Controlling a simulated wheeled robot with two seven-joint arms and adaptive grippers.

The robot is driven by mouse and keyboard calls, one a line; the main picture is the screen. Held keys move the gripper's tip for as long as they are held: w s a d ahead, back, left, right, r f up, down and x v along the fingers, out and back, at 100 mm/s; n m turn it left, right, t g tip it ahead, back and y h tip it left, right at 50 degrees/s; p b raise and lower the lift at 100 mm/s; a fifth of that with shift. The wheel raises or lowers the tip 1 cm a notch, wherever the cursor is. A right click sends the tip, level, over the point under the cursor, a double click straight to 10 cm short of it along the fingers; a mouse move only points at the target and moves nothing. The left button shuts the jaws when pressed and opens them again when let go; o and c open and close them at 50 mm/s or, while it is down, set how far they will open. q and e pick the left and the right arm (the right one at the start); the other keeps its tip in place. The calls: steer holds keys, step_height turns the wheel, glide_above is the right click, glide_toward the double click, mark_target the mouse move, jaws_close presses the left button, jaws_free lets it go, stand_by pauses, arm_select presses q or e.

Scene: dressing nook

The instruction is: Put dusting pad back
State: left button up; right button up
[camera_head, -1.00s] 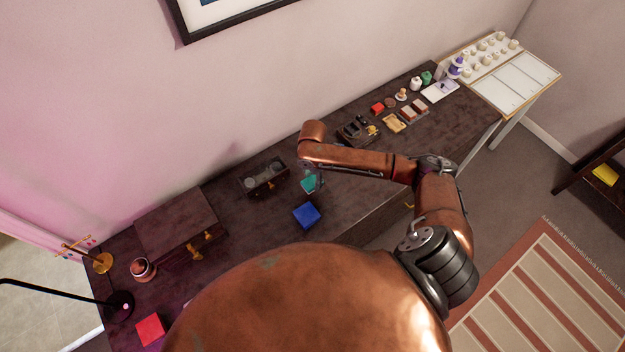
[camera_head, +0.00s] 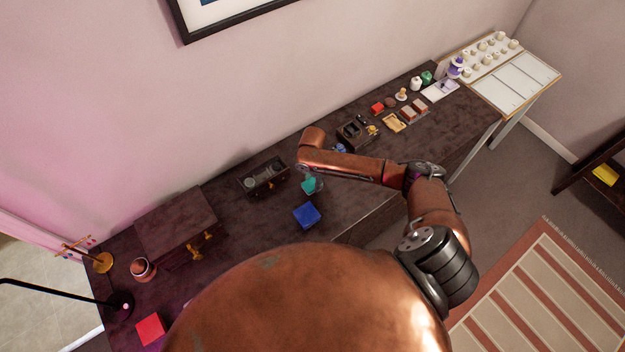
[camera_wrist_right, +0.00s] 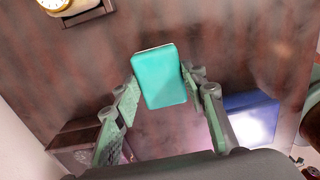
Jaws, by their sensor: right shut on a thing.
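A teal pad (camera_head: 309,186), which I take to be the dusting pad, shows below the end of my right arm in the head view. In the right wrist view the teal pad (camera_wrist_right: 160,77) is between the two fingers of my right gripper (camera_wrist_right: 162,88), which is shut on it by its sides. In the head view my right gripper (camera_head: 312,179) is small and partly hidden by its arm. I cannot tell how far the pad is above the dark tabletop (camera_head: 350,200). My left gripper is not in view.
A blue block (camera_head: 306,215) lies just in front of the pad. A dark open box (camera_head: 244,185) with round grey things stands to its left, and a dark lidded case (camera_head: 177,222) further left. A compartment tray (camera_head: 345,137) and small items stand to the right.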

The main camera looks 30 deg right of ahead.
mark_target(313, 182)
steer(key=o, duration=1.1)
steer(key=shift+o, duration=0.2)
step_height(313, 182, up, 12)
steer(key=shift+r, duration=0.2)
